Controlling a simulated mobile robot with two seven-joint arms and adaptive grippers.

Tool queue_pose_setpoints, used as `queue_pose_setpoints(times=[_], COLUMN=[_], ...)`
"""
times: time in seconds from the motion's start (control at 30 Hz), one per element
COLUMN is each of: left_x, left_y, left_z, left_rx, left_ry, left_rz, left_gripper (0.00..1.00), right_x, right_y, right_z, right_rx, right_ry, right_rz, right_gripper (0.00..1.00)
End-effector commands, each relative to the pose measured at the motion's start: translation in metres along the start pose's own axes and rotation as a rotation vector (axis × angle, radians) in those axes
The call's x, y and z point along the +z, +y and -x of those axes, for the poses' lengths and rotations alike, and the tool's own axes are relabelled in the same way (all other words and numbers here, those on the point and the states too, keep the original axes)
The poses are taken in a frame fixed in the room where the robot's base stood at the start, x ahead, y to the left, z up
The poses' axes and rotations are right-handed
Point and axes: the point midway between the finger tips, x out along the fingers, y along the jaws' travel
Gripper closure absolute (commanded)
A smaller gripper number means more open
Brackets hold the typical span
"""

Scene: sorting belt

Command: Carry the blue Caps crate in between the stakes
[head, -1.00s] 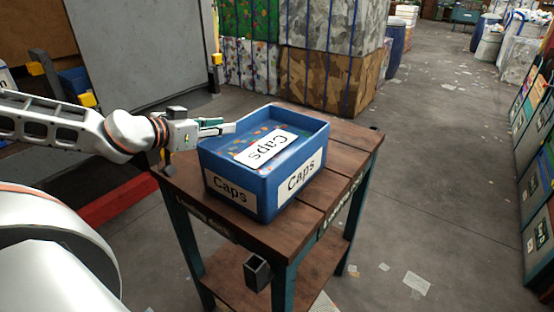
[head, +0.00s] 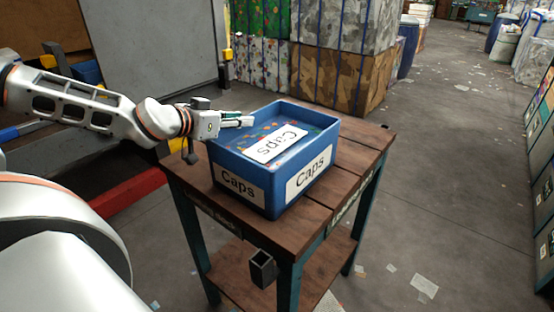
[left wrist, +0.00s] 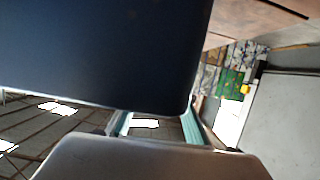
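The blue Caps crate (head: 258,192) stands upright on a brown wooden table (head: 350,150), with white Caps labels and small coloured caps inside. My left gripper (head: 244,120) reaches over the crate's left rim from the left. In the left wrist view the crate's dark blue wall (left wrist: 100,50) fills the upper left. Below its edge the two teal-padded fingers of the left gripper (left wrist: 156,126) stand apart, with a gap between them; their tips are partly hidden. I cannot tell whether they touch the crate. My right gripper is out of view. I cannot make out the stakes for sure.
A dark hollow bracket (head: 262,268) hangs on the table's front side. Strapped bales (head: 345,75) stand behind the table. A grey panel (head: 150,45) and a red floor beam (head: 130,192) lie to the left. The floor at right is open, with scattered paper.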

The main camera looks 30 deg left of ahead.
Motion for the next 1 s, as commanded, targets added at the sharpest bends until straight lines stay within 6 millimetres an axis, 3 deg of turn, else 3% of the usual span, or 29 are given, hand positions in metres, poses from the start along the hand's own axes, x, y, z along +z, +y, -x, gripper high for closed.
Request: queue_pose_setpoints(times=[0.4, 0.73, 0.77, 0.83, 0.87, 1.0], left_x=[0.001, -0.002, -0.002, -0.002, -0.002, -0.002], left_y=[-0.002, -0.001, -0.001, -0.001, -0.001, -0.001], left_z=[-0.032, -0.034, -0.034, -0.034, -0.034, -0.034], left_rx=[-0.001, 0.0, 0.0, 0.0, 0.0, 0.0], left_ry=[-0.003, 0.0, 0.0, 0.0, 0.0, 0.0], left_rz=[-0.003, -0.001, -0.001, -0.001, -0.001, -0.001], left_gripper=[0.75, 0.75, 0.78, 0.96, 1.0, 1.0], right_x=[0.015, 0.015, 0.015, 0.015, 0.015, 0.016], right_y=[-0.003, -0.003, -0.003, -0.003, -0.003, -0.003], right_z=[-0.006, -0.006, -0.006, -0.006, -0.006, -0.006], right_rx=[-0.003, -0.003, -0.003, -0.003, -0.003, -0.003], right_ry=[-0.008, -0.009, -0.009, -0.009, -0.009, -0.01], right_rz=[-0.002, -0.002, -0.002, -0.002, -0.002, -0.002], right_gripper=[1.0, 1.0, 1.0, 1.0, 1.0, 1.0])
